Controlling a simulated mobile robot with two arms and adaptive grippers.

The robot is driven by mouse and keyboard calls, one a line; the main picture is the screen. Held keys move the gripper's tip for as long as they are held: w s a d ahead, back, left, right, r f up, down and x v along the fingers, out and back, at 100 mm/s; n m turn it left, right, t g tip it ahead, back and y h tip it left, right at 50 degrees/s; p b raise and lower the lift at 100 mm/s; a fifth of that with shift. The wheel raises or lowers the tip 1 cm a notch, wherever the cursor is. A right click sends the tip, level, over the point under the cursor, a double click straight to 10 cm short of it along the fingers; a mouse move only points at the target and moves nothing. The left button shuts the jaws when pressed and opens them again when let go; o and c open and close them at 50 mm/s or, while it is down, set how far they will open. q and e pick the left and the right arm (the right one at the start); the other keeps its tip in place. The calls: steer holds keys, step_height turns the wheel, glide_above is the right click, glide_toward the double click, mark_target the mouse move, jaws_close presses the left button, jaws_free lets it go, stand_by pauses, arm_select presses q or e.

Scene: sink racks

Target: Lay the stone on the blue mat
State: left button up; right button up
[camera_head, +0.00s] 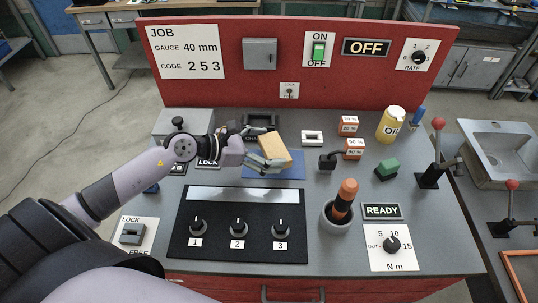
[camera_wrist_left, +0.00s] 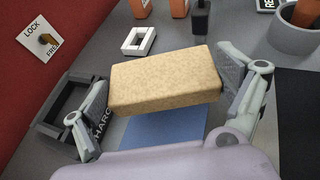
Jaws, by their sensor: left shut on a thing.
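The stone is a tan, speckled block (camera_head: 273,149). It also shows large in the left wrist view (camera_wrist_left: 165,80), between the fingers. My left gripper (camera_head: 262,151) is shut on it and holds it over the blue mat (camera_head: 287,168). Part of the mat shows below the stone in the left wrist view (camera_wrist_left: 165,135); the rest is hidden by the stone and my gripper. I cannot tell for sure whether the stone touches the mat. My right gripper is not seen.
A black tray (camera_head: 260,121) lies behind the stone, and a white frame (camera_head: 312,137) to its right. A black panel with several knobs (camera_head: 239,248) is in front. A grey cup (camera_head: 338,218) holds an orange-handled tool (camera_head: 346,195). The red back wall (camera_head: 285,85) bounds the bench.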

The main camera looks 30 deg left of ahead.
mark_target(269, 156)
arm_select(q)
step_height(269, 156, down, 3)
steer(key=shift+f, duration=0.35)
steer(key=o, duration=1.1)
steer(key=shift+o, duration=0.7)
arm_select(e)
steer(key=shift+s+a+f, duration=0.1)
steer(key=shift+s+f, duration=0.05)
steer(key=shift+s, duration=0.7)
